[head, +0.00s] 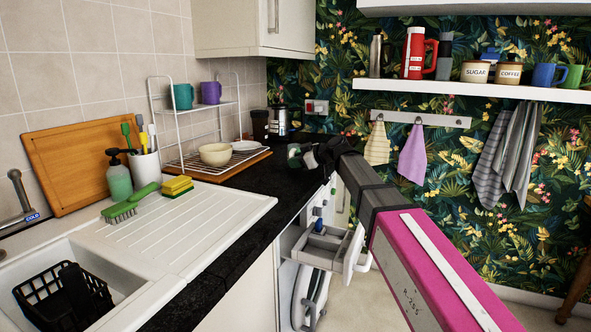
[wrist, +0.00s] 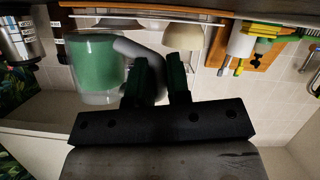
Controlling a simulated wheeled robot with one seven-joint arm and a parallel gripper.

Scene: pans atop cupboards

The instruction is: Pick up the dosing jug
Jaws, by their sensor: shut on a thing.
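The dosing jug (wrist: 97,68) is a clear cup with a green body and a pale grey handle, at the upper left of the wrist view. My gripper (wrist: 160,74) has its two dark fingers on either side of the handle, shut on it. In the head view my gripper (head: 312,157) is over the far end of the dark worktop, and a small green part of the jug (head: 293,154) shows beside it. The rest of the jug is hidden by the gripper there. I cannot tell whether the jug touches the worktop.
A cream bowl (head: 215,154) and wire rack (head: 190,163) stand left of my gripper. A steel canister (head: 280,120) stands behind it. Below my arm an open drawer (head: 322,246) juts out from the cupboards. A shelf (head: 470,90) runs along the back wall.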

